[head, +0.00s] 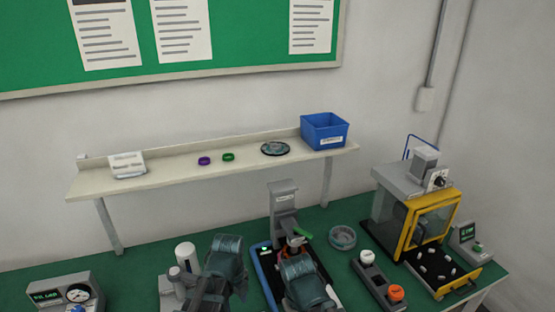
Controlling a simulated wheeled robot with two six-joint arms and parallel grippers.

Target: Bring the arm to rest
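My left arm (224,262), dark grey and teal, rises from the bottom edge beside a white cylinder. Its fingers cannot be made out. My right arm (303,285) reaches in from the bottom over a blue-edged base at the grey press-like stand (285,205). A dark end (297,241) of it seems to be close to a green lever (302,232) on the stand. Whether it touches the lever, and whether its fingers are open or shut, cannot be told.
A shelf (230,168) along the wall holds a sign, purple and green rings, a dark disc and a blue bin (324,131). A yellow-framed machine (418,210), a round dish (342,237), a button box (378,280) and a gauge box (68,293) stand on the green bench.

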